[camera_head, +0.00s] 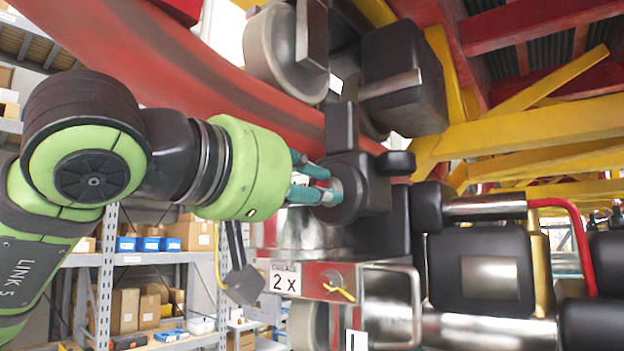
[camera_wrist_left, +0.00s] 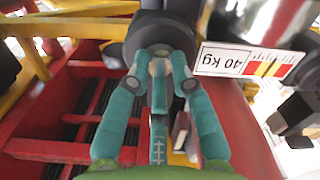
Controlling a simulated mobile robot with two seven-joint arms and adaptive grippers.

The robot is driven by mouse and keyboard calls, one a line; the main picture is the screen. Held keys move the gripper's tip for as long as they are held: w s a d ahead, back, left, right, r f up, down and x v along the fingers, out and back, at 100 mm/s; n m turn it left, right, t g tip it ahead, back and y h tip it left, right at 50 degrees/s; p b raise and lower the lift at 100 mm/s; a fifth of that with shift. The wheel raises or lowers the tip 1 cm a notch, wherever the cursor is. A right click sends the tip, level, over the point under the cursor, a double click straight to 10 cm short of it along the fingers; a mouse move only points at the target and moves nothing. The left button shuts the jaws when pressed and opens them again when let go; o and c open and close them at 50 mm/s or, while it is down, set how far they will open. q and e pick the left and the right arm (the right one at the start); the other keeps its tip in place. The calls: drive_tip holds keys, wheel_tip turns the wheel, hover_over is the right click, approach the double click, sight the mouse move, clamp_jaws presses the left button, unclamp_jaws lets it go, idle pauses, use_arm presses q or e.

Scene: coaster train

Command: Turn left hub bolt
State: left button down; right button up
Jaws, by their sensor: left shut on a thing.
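The left hub (camera_head: 366,188) is a dark, rounded block with lobes on the coaster train's wheel assembly, near the middle of the head view. My left gripper (camera_head: 328,190) reaches it from the left, its teal fingers closed at the hub's face. In the left wrist view my gripper (camera_wrist_left: 161,66) has its fingertips together in front of the dark round hub (camera_wrist_left: 160,30). The fingers are shut on the hub bolt, which they mostly hide. My right gripper is in neither view.
A label reading "2 x" (camera_head: 284,280) sits below the hub, and a "40 kg" label (camera_wrist_left: 245,62) shows beside it in the wrist view. A red rail (camera_head: 200,70), wheel (camera_head: 282,45) and yellow beams (camera_head: 540,135) surround the hub. Shelves with boxes (camera_head: 150,258) stand behind.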

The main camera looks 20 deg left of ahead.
use_arm(q)
drive_tip(key=shift+s+a+r, duration=0.15)
drive_tip(key=shift+a+r, duration=0.05)
drive_tip(key=shift+r, duration=0.35)
drive_tip(key=c, duration=1.1)
unclamp_jaws()
drive_tip(key=shift+f, duration=0.15)
drive_tip(key=shift+w, duration=0.2)
drive_tip(key=shift+f, duration=0.1)
drive_tip(key=v, duration=1.2)
drive_tip(key=shift+f, duration=0.1)
